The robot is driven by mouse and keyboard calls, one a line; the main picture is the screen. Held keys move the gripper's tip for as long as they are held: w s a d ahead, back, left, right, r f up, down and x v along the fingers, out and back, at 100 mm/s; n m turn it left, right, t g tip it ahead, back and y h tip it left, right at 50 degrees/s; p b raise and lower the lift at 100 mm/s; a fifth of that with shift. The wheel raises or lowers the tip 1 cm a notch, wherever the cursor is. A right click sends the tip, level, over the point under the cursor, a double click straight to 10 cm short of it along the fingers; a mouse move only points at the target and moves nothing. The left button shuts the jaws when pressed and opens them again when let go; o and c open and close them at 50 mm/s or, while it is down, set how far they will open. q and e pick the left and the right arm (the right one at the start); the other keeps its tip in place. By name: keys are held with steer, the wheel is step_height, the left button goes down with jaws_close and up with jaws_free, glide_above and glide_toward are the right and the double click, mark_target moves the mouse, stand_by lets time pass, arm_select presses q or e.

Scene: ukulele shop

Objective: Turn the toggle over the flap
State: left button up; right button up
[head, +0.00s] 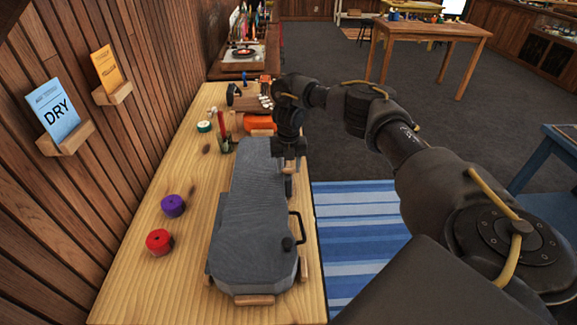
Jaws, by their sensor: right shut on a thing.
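A grey, ukulele-shaped case (250,215) lies closed on the wooden bench, its wide end towards me. My right gripper (289,166) points down at the case's far right edge and is shut on a small part there, apparently the toggle. The gripper hides most of that part, so its angle and the flap under it cannot be made out. A dark fitting (289,187) shows on the case's side just below the fingers. A black handle (301,228) and a round black knob (288,243) are on the near right side. My left gripper is not in view.
On the bench (180,235), a purple roll (173,205) and a red roll (158,242) lie left of the case. Beyond it are an orange item (257,123), a cup of tools (224,143) and small things. A plank wall with card holders bounds the left.

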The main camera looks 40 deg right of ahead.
mark_target(289, 169)
steer(key=o, duration=1)
step_height(289, 169, up, 11)
steer(key=shift+f+p, duration=0.1)
steer(key=shift+p, duration=0.65)
